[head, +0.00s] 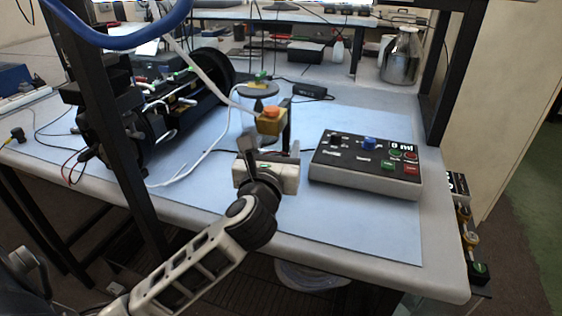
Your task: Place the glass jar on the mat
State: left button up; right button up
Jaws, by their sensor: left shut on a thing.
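I cannot tell the exact gap between jar and mat. My right gripper is not in view.
A control box (366,170) with knobs and buttons stands to the right of the gripper. A large black cylinder apparatus (185,100) with cables stands left. A dark post (110,120) crosses the left side. A shiny container (400,58) is at the back right. The front right mat is clear.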

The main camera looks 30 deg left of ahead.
pick_arm(q)
notch_tip(320, 180, down, 2)
jog(key=shift+f+b, duration=0.1)
jog(key=shift+b, duration=0.55)
jog(key=shift+f+b, duration=0.25)
jog(key=shift+b, duration=0.2)
jog(key=shift+r, duration=0.15)
jog(key=shift+f, duration=0.25)
jog(key=o, duration=1.1)
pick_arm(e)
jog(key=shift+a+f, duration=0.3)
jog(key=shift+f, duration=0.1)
